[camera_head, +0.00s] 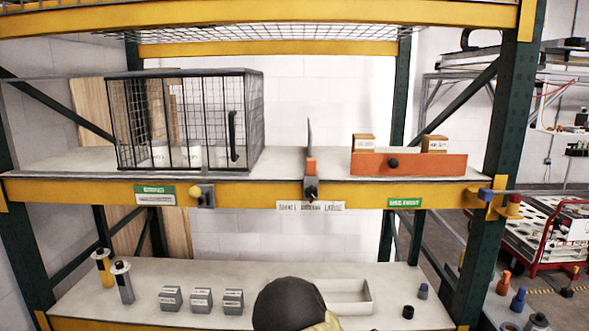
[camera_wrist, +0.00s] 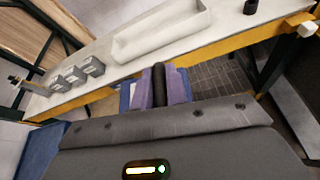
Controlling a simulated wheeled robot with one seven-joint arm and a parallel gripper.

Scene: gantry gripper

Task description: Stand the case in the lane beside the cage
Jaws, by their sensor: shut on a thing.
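The wire cage (camera_head: 190,120) stands on the upper shelf at the left, with a dark upright handle on its front and white-labelled things inside. A bare lane (camera_head: 278,165) lies between the cage and a thin upright divider (camera_head: 310,150). My gripper (camera_wrist: 159,85) is in the wrist view, shut on a narrow dark piece, seemingly the case (camera_wrist: 159,78), between purple-blue parts. Its full shape is hidden. In the head view my dark rounded arm end shows at the bottom middle, before the lower shelf, and hides the held thing.
An orange bin (camera_head: 410,164) with brown boxes is right of the divider. Small grey boxes (camera_head: 201,299), a pale tray (camera_head: 345,297) and two bottles (camera_head: 122,282) stand on the lower shelf. Green posts bound the rack.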

